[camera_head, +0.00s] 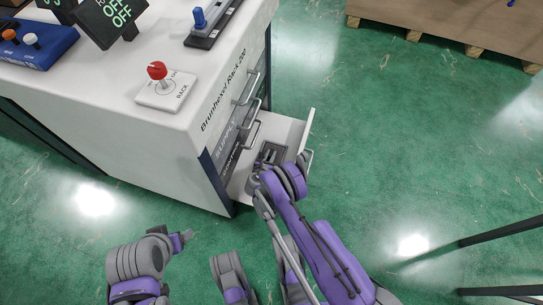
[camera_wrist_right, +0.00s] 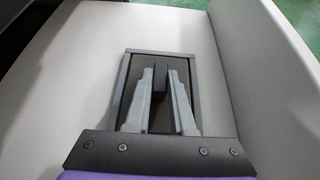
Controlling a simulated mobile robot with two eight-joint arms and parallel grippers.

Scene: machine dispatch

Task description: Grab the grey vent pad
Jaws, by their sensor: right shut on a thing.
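The grey vent pad (camera_head: 271,151) lies in the open drawer (camera_head: 296,130) of the white rack. In the right wrist view the pad (camera_wrist_right: 197,75) is a dark rectangle with a raised rim and an upright piece in the middle. My right gripper (camera_head: 262,170) reaches down into the drawer over the pad and partly hides it. Its two grey fingers (camera_wrist_right: 159,75) are shut on the pad's middle piece. The pad appears to rest on the drawer floor. My left gripper (camera_head: 182,241) is away at the lower left; its jaws are too small to read.
The rack top (camera_head: 120,85) holds a red-knobbed switch (camera_head: 160,82), a blue-handled lever (camera_head: 203,25), a dark display (camera_head: 110,18) and a blue button box (camera_head: 38,45). Other drawer handles (camera_head: 246,88) jut out above the open drawer.

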